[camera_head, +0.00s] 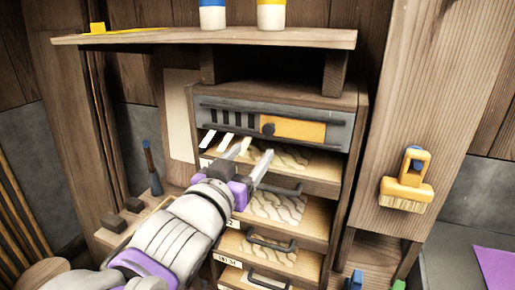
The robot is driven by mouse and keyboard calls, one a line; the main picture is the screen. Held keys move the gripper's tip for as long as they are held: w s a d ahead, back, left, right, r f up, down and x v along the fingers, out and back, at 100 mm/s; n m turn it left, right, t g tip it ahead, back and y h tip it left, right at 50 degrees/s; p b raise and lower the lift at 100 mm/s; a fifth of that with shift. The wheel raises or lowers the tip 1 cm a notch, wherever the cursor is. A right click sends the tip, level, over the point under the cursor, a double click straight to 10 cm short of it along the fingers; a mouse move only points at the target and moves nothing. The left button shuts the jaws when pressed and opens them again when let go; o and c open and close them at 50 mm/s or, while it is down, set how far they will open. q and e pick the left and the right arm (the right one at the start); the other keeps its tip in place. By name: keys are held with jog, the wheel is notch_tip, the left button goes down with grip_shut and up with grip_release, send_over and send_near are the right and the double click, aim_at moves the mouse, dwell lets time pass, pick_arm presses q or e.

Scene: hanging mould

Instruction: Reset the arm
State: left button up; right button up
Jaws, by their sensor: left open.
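My left arm (172,238) comes in from the lower left, grey and purple. My left gripper (248,160) is open, its two fingers apart and pointing up and away in front of the wooden drawer unit (347,150). Nothing shows between the fingers. The fingertips are in front of an upper drawer with a wavy-patterned front (290,158). I cannot tell whether they touch it. My right gripper is not in view.
A grey and orange panel (297,129) sits above the drawers. A shelf (180,37) on top holds a blue-marked jar (212,17) and a yellow-marked jar (271,16). A yellow brush (406,184) hangs on the right post. A purple sheet (497,266) lies at right.

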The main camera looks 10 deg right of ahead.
pick_arm(q)
jog(key=shift+s+a, duration=0.3)
jog(key=shift+s, duration=0.15)
jog(key=s+a+f+n+g+y+p, duration=0.15)
jog(key=a+f+y, duration=0.25)
jog(key=a+f, duration=0.5)
jog(key=w+a+f+n+g+y, duration=0.1)
jog(key=a+f+n+y, duration=0.2)
jog(key=a+f, duration=0.5)
jog(key=s+a+f+n+g+y, duration=0.1)
jog(key=s+a+f+g, duration=0.2)
jog(key=s+f, duration=0.5)
jog(key=s+a+f+n+g+y, duration=0.1)
jog(key=s+a+f+g, duration=0.3)
jog(key=f, duration=1.1)
jog(key=s+a+y, duration=0.1)
jog(key=s+a, duration=0.1)
jog(key=s, duration=0.2)
jog(key=shift+s+p, duration=0.3)
jog(key=shift+p, duration=0.1)
